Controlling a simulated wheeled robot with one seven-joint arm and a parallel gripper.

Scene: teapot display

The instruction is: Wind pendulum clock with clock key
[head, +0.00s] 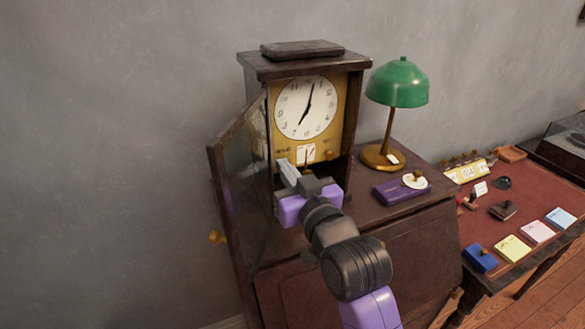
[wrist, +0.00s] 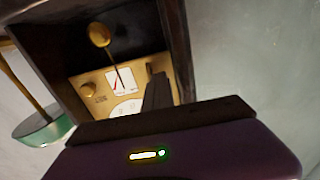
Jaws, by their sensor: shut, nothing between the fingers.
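The pendulum clock (head: 305,62) stands on the dark desk, with a white dial in a brass face. Its glass door (head: 237,190) stands open toward the left. In the wrist view the clock appears upside down, with its brass panel (wrist: 85,78), a small white gauge (wrist: 120,82), a brass knob (wrist: 88,90) and the round brass pendulum bob (wrist: 99,35). My gripper (head: 288,172) is shut and empty in front of the clock's lower part, just below the dial. Its dark fingers (wrist: 157,92) overlap the panel; I cannot tell whether they touch it. I cannot pick out the clock key.
A green lamp (head: 397,82) stands right of the clock. A purple case (head: 400,192) with a white disc lies in front of it. A lower red-topped table (head: 480,225) at right holds stamps and note pads. The open door is close on my gripper's left.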

